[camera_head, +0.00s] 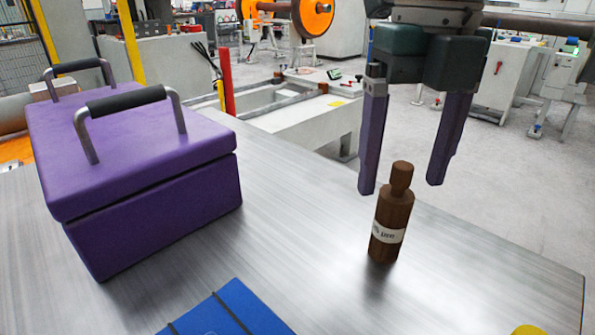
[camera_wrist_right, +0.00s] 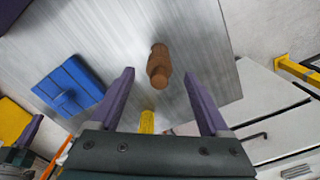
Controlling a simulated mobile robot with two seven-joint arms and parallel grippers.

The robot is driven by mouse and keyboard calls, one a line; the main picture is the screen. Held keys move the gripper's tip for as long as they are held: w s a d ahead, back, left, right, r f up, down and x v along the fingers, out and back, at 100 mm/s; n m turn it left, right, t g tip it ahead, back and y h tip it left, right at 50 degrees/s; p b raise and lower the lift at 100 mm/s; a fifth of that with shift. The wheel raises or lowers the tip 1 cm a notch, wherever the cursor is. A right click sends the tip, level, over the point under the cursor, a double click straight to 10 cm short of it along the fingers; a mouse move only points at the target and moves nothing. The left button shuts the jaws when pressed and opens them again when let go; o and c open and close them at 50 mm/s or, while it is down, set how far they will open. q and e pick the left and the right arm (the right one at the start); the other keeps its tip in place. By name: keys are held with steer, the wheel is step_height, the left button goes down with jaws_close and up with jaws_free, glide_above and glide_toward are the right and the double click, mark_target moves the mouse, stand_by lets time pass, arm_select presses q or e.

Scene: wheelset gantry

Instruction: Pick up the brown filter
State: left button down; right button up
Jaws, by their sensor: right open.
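The brown filter (camera_head: 392,222) is a small dark-brown cylinder with a narrower neck and a white label. It stands upright on the metal table near its right side. In the right wrist view the filter (camera_wrist_right: 159,68) shows between the finger ends. My right gripper (camera_head: 401,187) is open and points down, its purple fingers apart above and around the filter's top. I see no contact. Part of my left gripper (camera_wrist_right: 28,132), a purple finger and dark body, shows at the lower left of the right wrist view; its opening cannot be made out.
A purple lidded box (camera_head: 150,190) with dark handles stands at the table's left. A blue object (camera_head: 232,312) lies at the front, also in the right wrist view (camera_wrist_right: 70,88). A yellow item (camera_head: 530,330) is at the front right corner. The metal table (camera_head: 300,210) is bare between box and filter.

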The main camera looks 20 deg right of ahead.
mark_target(397, 193)
step_height(397, 193, down, 6)
steer(key=shift+w+r, duration=0.1)
steer(key=shift+r, duration=0.1)
jaws_close()
stand_by(0.6)
